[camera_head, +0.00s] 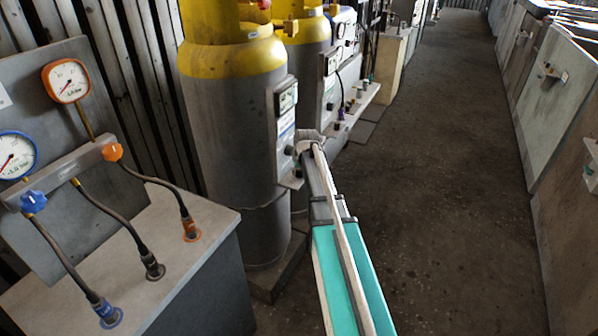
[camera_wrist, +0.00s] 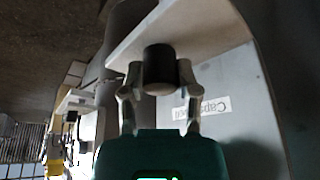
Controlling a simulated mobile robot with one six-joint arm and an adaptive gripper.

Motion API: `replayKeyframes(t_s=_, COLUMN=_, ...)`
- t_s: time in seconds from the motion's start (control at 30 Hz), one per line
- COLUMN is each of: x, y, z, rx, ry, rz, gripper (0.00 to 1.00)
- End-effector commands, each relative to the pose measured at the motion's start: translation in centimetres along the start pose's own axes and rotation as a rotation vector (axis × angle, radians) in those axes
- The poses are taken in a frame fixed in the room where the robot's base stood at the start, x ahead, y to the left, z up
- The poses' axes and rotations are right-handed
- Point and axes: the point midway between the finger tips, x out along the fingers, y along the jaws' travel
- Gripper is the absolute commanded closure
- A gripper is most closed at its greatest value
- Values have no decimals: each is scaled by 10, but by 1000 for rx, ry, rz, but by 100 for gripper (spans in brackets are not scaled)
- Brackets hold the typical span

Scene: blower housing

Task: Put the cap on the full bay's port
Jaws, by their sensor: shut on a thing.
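My gripper (camera_head: 309,142) is at the far end of my extended arm, beside the panel of the near gas cylinder. In the wrist view my gripper (camera_wrist: 159,75) is shut on a dark, short cylindrical cap (camera_wrist: 160,62) with a paler end face. The cap is in front of a pale shelf (camera_wrist: 128,38) and a grey panel with an upside-down label (camera_wrist: 208,107) that reads "Caps". The near cylinder's panel (camera_head: 286,100) and the second cylinder's panel (camera_head: 329,85) carry small gauges. Which bay is full, and its port, I cannot tell.
A shelf (camera_head: 357,108) with several small coloured pieces stands beyond my gripper. Grey gas cylinders (camera_head: 235,130) with yellow tops stand left of my arm. A bench (camera_head: 150,240) with gauges and hoses is at left. The floor aisle (camera_head: 450,150) is clear.

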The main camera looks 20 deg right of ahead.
Motion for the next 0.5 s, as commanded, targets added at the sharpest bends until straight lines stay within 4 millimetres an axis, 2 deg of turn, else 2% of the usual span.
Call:
replayKeyframes(t_s=0.23, x=4, y=0, z=2, rx=0, ry=0, rz=0, gripper=91)
replayKeyframes(t_s=0.27, x=3, y=0, z=1, rx=0, ry=0, rz=0, gripper=55)
replayKeyframes(t_s=0.43, x=3, y=0, z=1, rx=0, ry=0, rz=0, gripper=23)
replayKeyframes(t_s=0.47, x=3, y=0, z=1, rx=0, ry=0, rz=0, gripper=19)
replayKeyframes(t_s=0.5, x=3, y=0, z=1, rx=0, ry=0, rz=0, gripper=19)
